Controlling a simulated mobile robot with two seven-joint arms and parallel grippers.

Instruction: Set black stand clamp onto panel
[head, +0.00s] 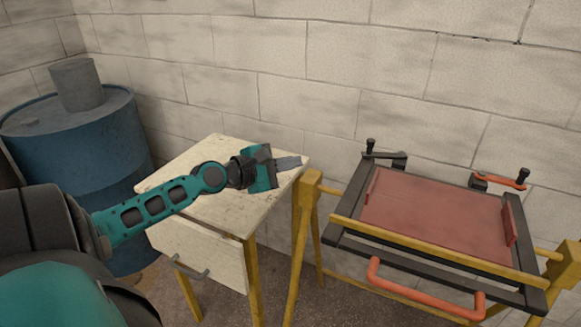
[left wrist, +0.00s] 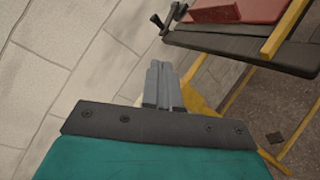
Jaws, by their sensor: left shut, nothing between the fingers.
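The black stand clamp (head: 386,155) is at the back left corner of the dark frame, with an upright knobbed screw at its left end. Its arm lies along the back edge, and its screw end is outside the red panel (head: 435,212). The clamp also shows in the left wrist view (left wrist: 160,24), beyond the fingertips, beside the panel (left wrist: 240,11). My left gripper (head: 296,161) is shut and empty, over the right side of the small wooden table and left of the clamp, apart from it. Its grey fingers (left wrist: 160,82) are together in the left wrist view. My right gripper is out of view.
A red-orange clamp (head: 500,181) is at the back right corner. A red-orange handle (head: 420,296) sticks out in front of the dark frame (head: 390,247), carried on yellow trestles (head: 301,225). A blue barrel (head: 75,135) stands left of the wooden table (head: 195,212). A block wall stands behind.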

